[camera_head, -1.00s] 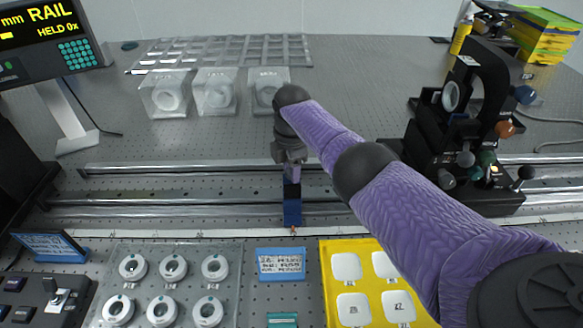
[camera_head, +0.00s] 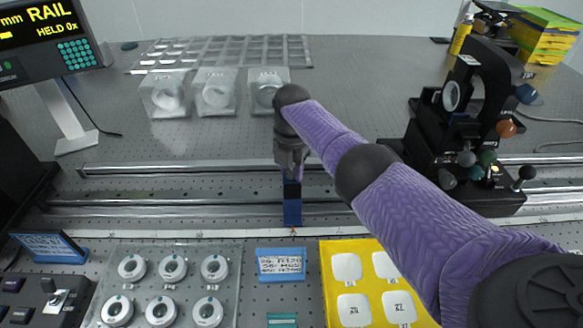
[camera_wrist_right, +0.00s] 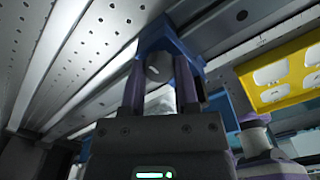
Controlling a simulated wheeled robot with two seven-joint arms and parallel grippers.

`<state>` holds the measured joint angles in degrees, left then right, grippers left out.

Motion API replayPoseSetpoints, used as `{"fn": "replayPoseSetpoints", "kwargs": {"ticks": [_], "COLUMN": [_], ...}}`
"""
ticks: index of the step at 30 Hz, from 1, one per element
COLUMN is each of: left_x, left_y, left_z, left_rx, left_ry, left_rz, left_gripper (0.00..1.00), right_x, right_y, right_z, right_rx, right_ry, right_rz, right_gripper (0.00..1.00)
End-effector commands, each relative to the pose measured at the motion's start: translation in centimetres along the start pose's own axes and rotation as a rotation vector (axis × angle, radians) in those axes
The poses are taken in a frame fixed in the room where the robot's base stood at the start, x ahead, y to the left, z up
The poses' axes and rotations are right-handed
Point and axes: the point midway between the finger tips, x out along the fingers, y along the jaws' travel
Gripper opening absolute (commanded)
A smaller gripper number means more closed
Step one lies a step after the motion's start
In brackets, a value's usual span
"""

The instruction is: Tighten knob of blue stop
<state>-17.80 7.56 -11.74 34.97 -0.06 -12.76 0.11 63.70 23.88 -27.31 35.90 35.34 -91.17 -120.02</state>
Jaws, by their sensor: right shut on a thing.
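The blue stop (camera_head: 292,208) sits on the metal rail in the middle of the head view. My right gripper (camera_head: 291,176) reaches down from above, right at the back of the stop. In the right wrist view the blue stop (camera_wrist_right: 165,38) is straight ahead, and its round grey knob (camera_wrist_right: 159,67) lies between the two fingers of the right gripper (camera_wrist_right: 160,82). The fingers are shut on the knob. In the head view the knob is hidden by the gripper. My left gripper is not in view.
The rail (camera_head: 150,201) runs left to right. Clear holders (camera_head: 215,96) stand behind it. A black microscope-like stage (camera_head: 465,150) stands at the right. In front are a tray of rings (camera_head: 143,290), a blue label (camera_head: 280,263) and a yellow tray (camera_head: 330,290).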

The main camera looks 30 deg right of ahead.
Motion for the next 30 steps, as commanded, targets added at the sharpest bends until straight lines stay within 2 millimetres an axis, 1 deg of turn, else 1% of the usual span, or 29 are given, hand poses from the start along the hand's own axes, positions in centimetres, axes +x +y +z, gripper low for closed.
{"fn": "replayPoseSetpoints", "kwargs": {"ticks": [4,12,13,14,15,17,18,26,28,29,30], "left_x": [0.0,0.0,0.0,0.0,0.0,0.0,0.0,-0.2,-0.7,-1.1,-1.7], "left_y": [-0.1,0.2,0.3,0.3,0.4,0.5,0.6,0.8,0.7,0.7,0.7], "left_z": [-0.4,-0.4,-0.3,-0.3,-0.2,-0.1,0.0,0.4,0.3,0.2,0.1], "left_rx": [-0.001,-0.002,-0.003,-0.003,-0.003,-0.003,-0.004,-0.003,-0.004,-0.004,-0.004], "left_ry": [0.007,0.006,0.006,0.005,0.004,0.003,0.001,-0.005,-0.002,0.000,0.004], "left_rz": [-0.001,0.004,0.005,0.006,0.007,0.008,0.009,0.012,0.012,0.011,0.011], "left_gripper": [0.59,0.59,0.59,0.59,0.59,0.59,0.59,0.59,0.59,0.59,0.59], "right_x": [-0.1,-0.1,-0.1,-0.1,-0.1,-0.1,-0.1,-0.2,-1.3,-2.0,-3.1], "right_y": [0.1,0.1,0.1,0.1,0.1,0.1,0.0,0.0,0.0,0.1,0.1], "right_z": [0.0,0.0,0.0,0.0,0.0,0.0,0.0,0.0,0.0,0.0,0.0], "right_rx": [-0.008,-0.008,-0.007,-0.007,-0.007,-0.007,-0.007,-0.006,-0.006,-0.007,-0.007], "right_ry": [-0.002,-0.002,-0.002,-0.002,-0.002,-0.002,-0.002,-0.001,-0.002,-0.002,-0.003], "right_rz": [0.003,0.003,0.003,0.003,0.003,0.002,0.002,0.001,0.002,0.003,0.004], "right_gripper": [0.00,0.00,0.43,0.49,0.58,0.71,0.74,0.74,0.74,0.74,0.74]}}
